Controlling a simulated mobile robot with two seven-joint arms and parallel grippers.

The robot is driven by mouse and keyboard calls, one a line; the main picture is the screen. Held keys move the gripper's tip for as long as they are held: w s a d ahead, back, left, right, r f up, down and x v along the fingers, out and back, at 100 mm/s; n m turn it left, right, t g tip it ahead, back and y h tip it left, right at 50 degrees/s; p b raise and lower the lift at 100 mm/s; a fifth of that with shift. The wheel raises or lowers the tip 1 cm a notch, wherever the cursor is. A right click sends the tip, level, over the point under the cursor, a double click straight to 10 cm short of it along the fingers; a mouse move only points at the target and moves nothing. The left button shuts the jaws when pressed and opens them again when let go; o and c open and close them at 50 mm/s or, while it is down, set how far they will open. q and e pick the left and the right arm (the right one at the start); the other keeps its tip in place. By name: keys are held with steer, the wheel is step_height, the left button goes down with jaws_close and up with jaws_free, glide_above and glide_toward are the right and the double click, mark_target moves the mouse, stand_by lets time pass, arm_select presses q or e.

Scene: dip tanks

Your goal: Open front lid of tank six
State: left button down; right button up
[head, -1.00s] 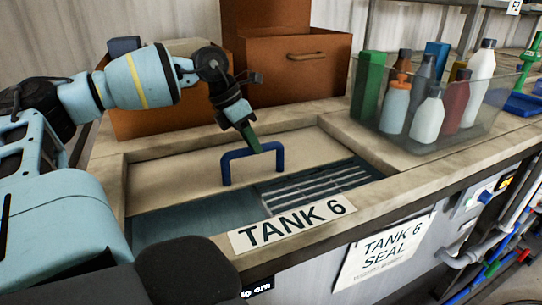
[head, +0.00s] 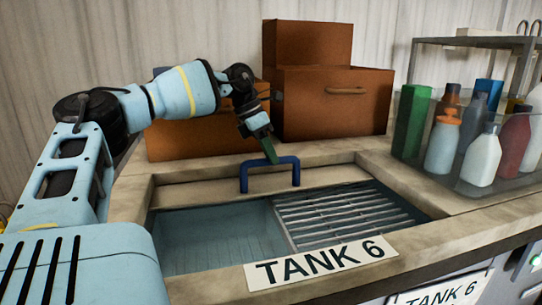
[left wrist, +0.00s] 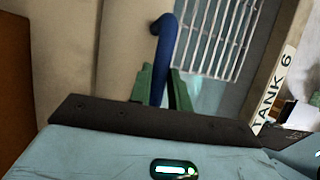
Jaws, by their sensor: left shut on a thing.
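Tank six's front lid (head: 205,192) is a beige panel, slid towards the back of the tank opening. Its blue handle (head: 270,162) stands up from it and also shows in the left wrist view (left wrist: 166,50). My left gripper (head: 272,157) is shut on the handle, with a green finger on each side of it in the left wrist view (left wrist: 160,85). The front of the tank lies uncovered, with a blue-grey basin (head: 215,240) at left and a slatted metal rack (head: 345,215) at right. The TANK 6 label (head: 320,263) is on the front rim. My right gripper is not in view.
Brown boxes (head: 330,105) stand behind the tank. A clear bin (head: 470,185) with several bottles sits on the counter at right. A metal shelf (head: 480,42) stands at the back right.

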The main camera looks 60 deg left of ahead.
arm_select(q)
steer(key=c, duration=1.3)
jaws_free()
steer(key=v, duration=0.8)
steer(key=shift+w, duration=0.1)
